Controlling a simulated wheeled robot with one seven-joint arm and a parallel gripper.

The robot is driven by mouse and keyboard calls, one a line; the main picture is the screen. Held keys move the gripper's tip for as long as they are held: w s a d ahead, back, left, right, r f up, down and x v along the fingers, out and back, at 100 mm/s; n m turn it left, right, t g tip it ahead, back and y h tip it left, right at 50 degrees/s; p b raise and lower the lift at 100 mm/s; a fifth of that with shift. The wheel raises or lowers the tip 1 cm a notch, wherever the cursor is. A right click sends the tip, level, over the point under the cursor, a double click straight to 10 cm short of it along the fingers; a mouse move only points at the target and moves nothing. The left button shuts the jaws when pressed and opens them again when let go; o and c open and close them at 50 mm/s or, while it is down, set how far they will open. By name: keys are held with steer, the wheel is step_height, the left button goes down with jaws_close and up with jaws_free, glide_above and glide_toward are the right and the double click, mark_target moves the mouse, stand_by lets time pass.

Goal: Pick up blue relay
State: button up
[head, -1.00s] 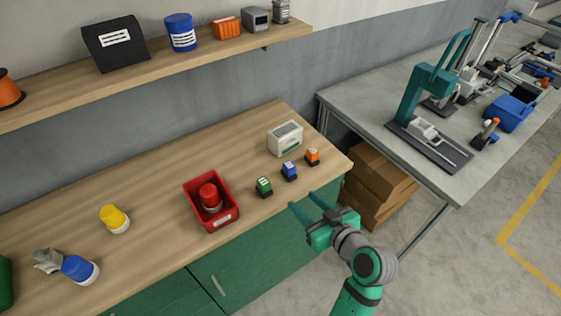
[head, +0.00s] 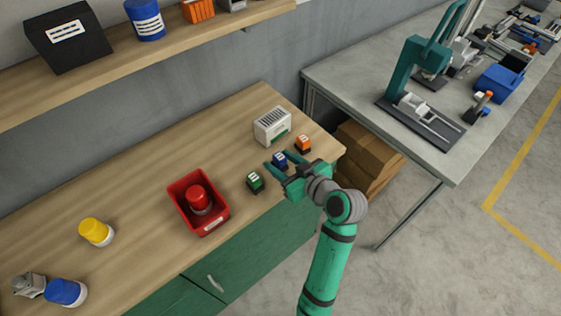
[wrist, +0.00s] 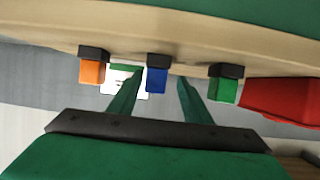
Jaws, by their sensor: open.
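The blue relay (head: 279,159) is a small blue block with a dark base, standing on the wooden bench near its right front edge. In the wrist view the blue relay (wrist: 157,78) appears upside down, between and beyond the two finger tips. My green gripper (head: 279,172) is open, with its fingers pointing at the relay from the bench's front side. In the wrist view the gripper (wrist: 157,90) has nothing between its fingers that I can see touching them. Whether the finger tips have passed the relay's sides is hard to tell.
A green relay (head: 255,181) stands left of the blue one, and an orange relay (head: 303,144) stands close on its right. A white vented box (head: 272,126) is behind. A red bin (head: 222,222) holding a red-topped item (head: 199,197) sits farther left.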

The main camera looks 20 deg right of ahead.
steer(key=shift+d+x, duration=0.15)
steer(key=shift+x, duration=1.15)
steer(key=shift+d+x, duration=0.2)
steer(key=shift+x, duration=1.15)
steer(key=shift+w+r, duration=0.15)
jaws_close()
